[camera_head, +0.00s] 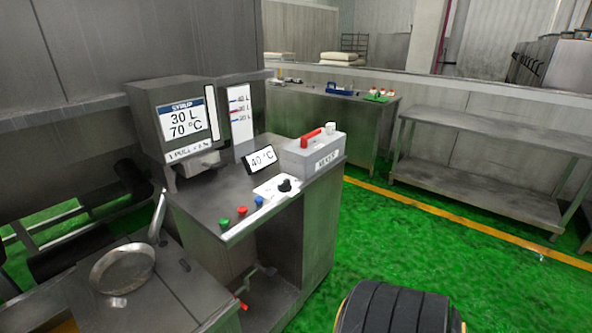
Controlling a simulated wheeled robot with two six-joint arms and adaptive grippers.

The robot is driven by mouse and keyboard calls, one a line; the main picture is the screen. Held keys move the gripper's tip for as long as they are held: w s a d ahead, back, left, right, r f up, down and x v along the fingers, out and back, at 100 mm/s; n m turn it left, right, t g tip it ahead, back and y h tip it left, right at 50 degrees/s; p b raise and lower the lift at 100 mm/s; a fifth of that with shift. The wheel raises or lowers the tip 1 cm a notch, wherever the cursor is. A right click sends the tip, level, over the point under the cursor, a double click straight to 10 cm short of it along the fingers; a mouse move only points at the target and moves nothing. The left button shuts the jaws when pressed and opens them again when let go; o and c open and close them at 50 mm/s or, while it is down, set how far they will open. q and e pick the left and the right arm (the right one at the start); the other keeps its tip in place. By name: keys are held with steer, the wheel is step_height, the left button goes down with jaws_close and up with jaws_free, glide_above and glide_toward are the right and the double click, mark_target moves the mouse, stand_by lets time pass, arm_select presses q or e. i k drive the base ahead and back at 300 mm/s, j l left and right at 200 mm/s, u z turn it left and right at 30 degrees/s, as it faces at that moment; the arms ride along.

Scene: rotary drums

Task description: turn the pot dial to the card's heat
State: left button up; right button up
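The card (185,120) on the grey box at the left of the console reads SYRUP, 30 L, 70 °C. A small tilted display (261,158) on the console top reads 40 °C. The black dial (285,186) sits on a white plate (269,191) in front of that display; its pointer direction is too small to read. A round metal lid or pan (122,268) lies tilted on the lower metal unit at the left; I cannot tell if it belongs to the pot. Neither of my grippers shows, and nothing touches the dial.
Green (225,223), red (242,211) and blue (259,201) buttons line the console's front edge. A grey box with a red handle (311,137) stands behind the dial. A level gauge (241,120) stands beside the card.

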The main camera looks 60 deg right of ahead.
mark_target(285, 186)
steer(key=z, duration=1.8)
steer(key=l+u, duration=0.1)
